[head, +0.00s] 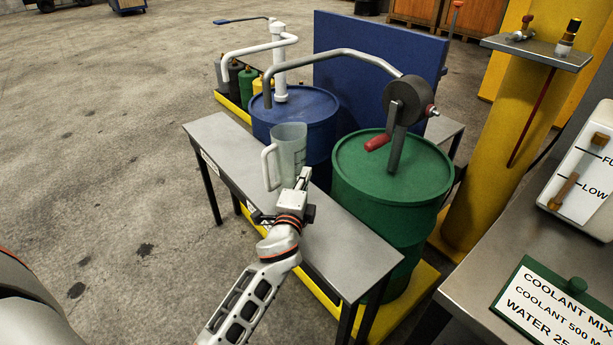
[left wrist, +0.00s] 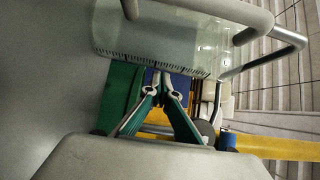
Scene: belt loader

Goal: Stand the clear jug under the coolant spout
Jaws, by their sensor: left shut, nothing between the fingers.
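The clear jug (head: 290,148) stands upright on the grey bench (head: 225,140), its pale handle on the left. In the left wrist view the jug (left wrist: 150,45) fills the top, with dark graduation marks. My left gripper (head: 303,176) is at the jug's near right side; its fingers (left wrist: 161,84) are shut and empty, just short of the jug or at it. Contact is unclear. A grey spout (head: 343,53) arches from the crank pump (head: 405,100) on the green drum (head: 385,165), its end dropping behind and above the jug. My right gripper is out of view.
A blue drum (head: 300,107) with a white pump (head: 279,60) stands behind the bench, near a blue panel (head: 375,55). A yellow column (head: 480,140) and a table with a coolant sign (head: 550,310) are at right. Open floor lies at left.

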